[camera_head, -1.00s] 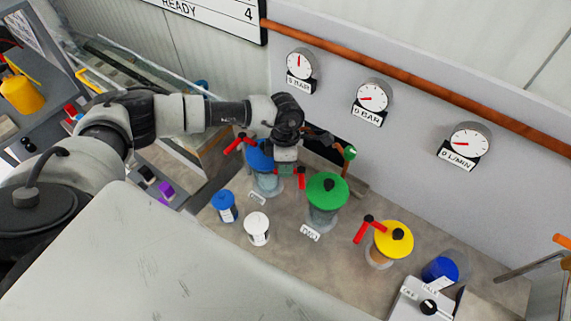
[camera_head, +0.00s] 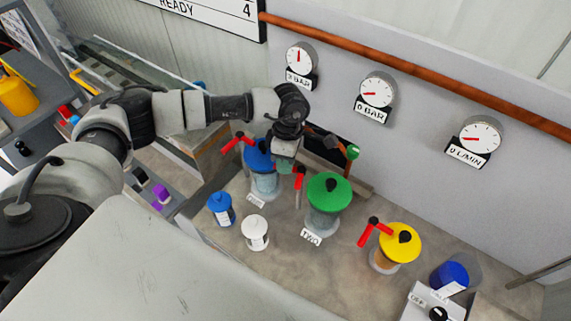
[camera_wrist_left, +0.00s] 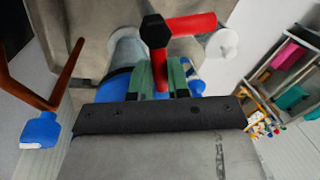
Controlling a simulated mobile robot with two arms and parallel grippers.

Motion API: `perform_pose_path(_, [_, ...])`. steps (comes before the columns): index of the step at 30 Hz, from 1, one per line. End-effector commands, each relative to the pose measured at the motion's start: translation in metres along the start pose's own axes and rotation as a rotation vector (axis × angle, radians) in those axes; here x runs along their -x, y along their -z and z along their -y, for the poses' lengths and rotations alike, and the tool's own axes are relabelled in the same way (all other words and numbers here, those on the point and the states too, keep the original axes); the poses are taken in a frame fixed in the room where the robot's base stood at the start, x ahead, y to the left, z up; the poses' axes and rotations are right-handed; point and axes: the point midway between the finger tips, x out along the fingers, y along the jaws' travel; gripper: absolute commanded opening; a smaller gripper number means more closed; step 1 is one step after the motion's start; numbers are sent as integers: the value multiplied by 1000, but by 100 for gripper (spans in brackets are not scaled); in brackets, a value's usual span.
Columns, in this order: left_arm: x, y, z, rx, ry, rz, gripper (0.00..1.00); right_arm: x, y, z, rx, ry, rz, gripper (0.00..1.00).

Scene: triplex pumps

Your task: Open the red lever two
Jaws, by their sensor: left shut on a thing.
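The red lever two (camera_head: 300,172) is beside the green-lidded pump (camera_head: 328,189), whose label (camera_head: 311,238) reads TWO. My left gripper (camera_head: 285,164) reaches down between the blue and green pumps and partly hides the lever. In the left wrist view, the lever (camera_wrist_left: 190,28) has a black hexagonal hub and a red arm extending right. Its downward red part lies between the greenish fingers of my left gripper (camera_wrist_left: 161,78), which are shut on it. My right gripper is not in view.
A blue-lidded pump (camera_head: 262,180) with a red lever stands left, a yellow-lidded pump (camera_head: 400,243) right. A blue bottle (camera_head: 221,209) and white bottle (camera_head: 255,233) stand in front. Gauges (camera_head: 378,92) line the wall behind. A control box (camera_head: 430,305) is front right.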

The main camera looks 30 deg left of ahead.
Motion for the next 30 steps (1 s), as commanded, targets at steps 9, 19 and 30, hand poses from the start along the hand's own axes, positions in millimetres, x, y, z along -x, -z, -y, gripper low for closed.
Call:
perform_pose_path(9, [2, 0, -1, 3, -3, 3, 27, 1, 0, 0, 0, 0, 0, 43])
perform_pose_path(19, [21, -1, -2, 2, -7, 5, 27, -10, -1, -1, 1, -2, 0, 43])
perform_pose_path(30, [91, 0, -1, 2, -6, 4, 27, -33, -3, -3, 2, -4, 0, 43])
